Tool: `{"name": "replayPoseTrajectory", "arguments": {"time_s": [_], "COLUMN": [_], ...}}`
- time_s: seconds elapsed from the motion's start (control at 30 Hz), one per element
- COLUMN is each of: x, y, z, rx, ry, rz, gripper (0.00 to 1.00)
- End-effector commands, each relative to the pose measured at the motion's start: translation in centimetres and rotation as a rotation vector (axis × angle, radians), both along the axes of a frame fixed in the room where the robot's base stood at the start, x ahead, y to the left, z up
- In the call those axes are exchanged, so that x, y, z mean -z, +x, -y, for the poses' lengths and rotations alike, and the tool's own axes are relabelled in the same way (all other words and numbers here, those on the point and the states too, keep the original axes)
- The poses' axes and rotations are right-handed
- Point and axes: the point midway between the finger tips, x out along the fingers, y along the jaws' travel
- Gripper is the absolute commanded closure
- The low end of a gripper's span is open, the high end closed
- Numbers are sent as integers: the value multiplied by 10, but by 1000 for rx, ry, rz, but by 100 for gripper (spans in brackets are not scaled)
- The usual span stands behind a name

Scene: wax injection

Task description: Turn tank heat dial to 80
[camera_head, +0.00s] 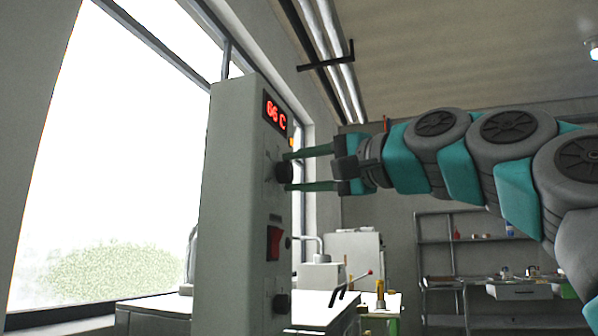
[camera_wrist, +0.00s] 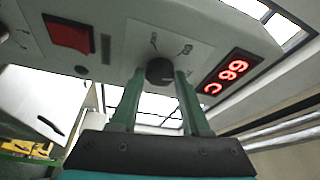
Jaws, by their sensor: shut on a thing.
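The tank heat dial (camera_head: 282,172) is a dark round knob on the side of a grey control panel (camera_head: 228,190). It also shows in the wrist view (camera_wrist: 159,70), against a light plate with small printed marks. My gripper (camera_head: 290,172) comes from the right, with its two green fingers on either side of the dial, shut on it. In the wrist view the fingertips (camera_wrist: 160,84) partly cover the dial's sides. The red display (camera_head: 276,112) above the dial appears to read 66 C; it is upside down in the wrist view (camera_wrist: 226,78).
A red switch (camera_head: 273,243) and another dark knob (camera_head: 282,304) sit lower on the panel. A large window is at the left. Shelves (camera_head: 470,250) and a bench with small items stand behind, below my arm.

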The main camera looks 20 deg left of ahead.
Motion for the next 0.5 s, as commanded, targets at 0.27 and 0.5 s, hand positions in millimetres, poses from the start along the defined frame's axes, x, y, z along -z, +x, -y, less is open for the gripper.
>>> {"name": "replayPoseTrajectory", "arguments": {"time_s": [0.27,0.5], "x": [-2,-3], "y": [2,1], "z": [1,1], "rx": [4,2], "ry": [12,19], "rz": [-120,-190], "gripper": [100,100]}}
